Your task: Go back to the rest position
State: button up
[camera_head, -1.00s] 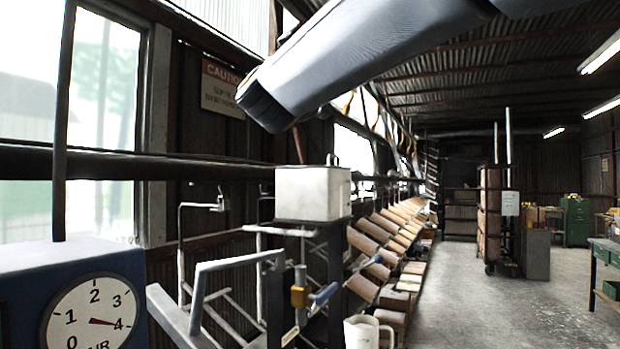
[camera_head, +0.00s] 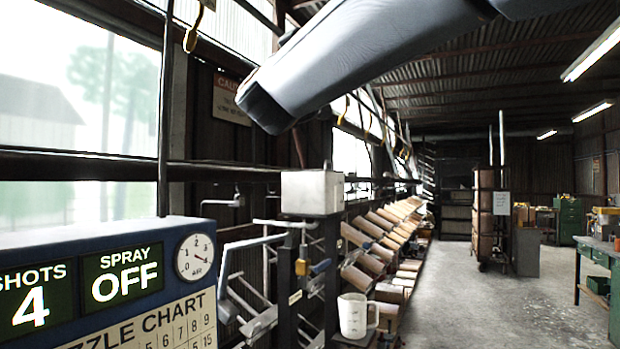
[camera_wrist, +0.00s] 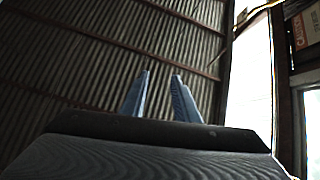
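My gripper (camera_wrist: 161,74) shows in the wrist view with its two blue fingers apart and nothing between them. It points up toward the corrugated roof (camera_wrist: 60,60), clear of any object. In the head view my arm is raised across the top, and the gripper itself is out of that picture. A blue panel (camera_head: 120,232) at the lower left reads SHOTS 4 and SPRAY OFF. A small dial (camera_head: 195,257) is on its right, above a chart (camera_head: 150,325).
A white jug (camera_head: 353,316) stands at the bottom centre, below a metal box (camera_head: 311,192) on a post. Rows of tan boards (camera_head: 385,222) run along the left wall. A green bench (camera_head: 600,262) is at the right. The concrete floor (camera_head: 470,310) between is open.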

jog(key=w+a+f+n+g+y+b, duration=0.1)
jog(key=w+f+n+g+y+b, duration=0.4)
jog(key=f, duration=1.2)
jog(key=w+a+f+n+y+b, duration=0.15)
jog(key=w+f+n+y, duration=0.35)
jog(key=w+f+y, duration=0.9)
jog(key=s+d+f+g+h+b, duration=0.1)
jog(key=s+d+f+g+h, duration=0.1)
jog(key=f, duration=0.8)
jog(key=s+d+f+g+h+b, duration=0.2)
jog(key=s+f, duration=0.1)
jog(key=f, duration=0.8)
jog(key=s+d+f+m+g+h+b, duration=0.15)
jog(key=s+d+f+g, duration=0.3)
jog(key=f, duration=0.85)
jog(key=s+d+f+m+g+y+b, duration=0.1)
jog(key=s+d+f+m+g+b, duration=0.3)
jog(key=f, duration=0.8)
jog(key=s+d+f+g+h+b, duration=0.1)
jog(key=s+d+f+g, duration=0.2)
jog(key=s+f, duration=0.5)
jog(key=s+d+f+m+g+h+b, duration=0.1)
jog(key=s+d+f+g, duration=0.3)
jog(key=s+f, duration=0.5)
jog(key=s, duration=0.5)
jog(key=shift+m, duration=0.25)
